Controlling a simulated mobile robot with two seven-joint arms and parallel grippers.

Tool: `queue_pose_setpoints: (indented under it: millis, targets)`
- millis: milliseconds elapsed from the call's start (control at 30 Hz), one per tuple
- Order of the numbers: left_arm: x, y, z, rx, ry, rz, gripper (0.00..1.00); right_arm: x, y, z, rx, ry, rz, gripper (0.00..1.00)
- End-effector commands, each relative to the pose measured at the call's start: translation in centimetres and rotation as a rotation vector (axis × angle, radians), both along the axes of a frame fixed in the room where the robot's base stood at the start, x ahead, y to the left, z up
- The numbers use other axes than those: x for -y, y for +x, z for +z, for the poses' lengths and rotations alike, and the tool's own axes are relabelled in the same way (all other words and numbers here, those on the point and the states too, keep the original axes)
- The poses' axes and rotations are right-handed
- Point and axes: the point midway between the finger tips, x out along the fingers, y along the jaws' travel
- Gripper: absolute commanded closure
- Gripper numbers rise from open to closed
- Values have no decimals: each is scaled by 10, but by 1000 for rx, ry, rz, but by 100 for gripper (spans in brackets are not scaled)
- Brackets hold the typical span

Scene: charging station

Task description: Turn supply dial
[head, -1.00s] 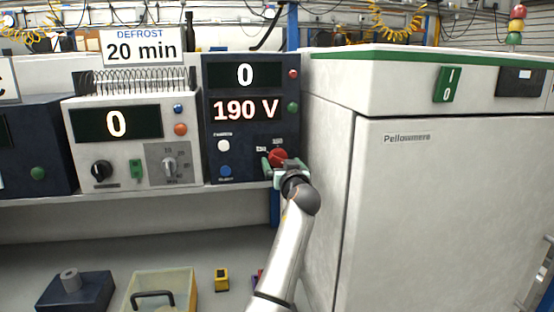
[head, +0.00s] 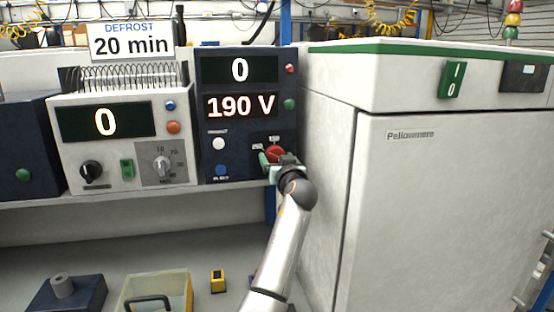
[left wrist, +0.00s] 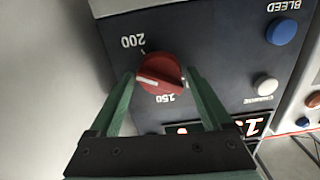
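The supply dial is a red knob (head: 275,153) with a white line, low on the dark supply box (head: 203,130). The box shows 0 above and 190 V below. In the left wrist view the dial (left wrist: 158,70) appears upside down, with 200 and 150 marked near it. My left gripper (head: 276,160) is at the dial, its green fingers apart, one on each side of the knob. In the left wrist view the gripper (left wrist: 160,77) straddles the dial; whether the fingers touch it I cannot tell. My right gripper is not in view.
Left of the supply box stands a white unit (head: 70,140) reading 0, under a 20 min defrost sign (head: 133,46). A large white cabinet (head: 420,220) stands close on the right. Below are a clear bin (head: 186,290), a dark block (head: 85,295) and a small yellow item (head: 218,281).

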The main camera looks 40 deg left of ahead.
Motion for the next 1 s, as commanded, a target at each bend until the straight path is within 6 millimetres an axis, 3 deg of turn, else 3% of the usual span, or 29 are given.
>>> queue_pose_setpoints:
  millis: [67, 600, 1000]
  targets:
    - [0, 0, 0, 0, 0, 0, 28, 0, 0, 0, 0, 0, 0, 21]
    - [0, 0, 0, 0, 0, 0, 87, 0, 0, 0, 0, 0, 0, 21]
    - [0, 0, 1, -74, 68, -1, 87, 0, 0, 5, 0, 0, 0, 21]
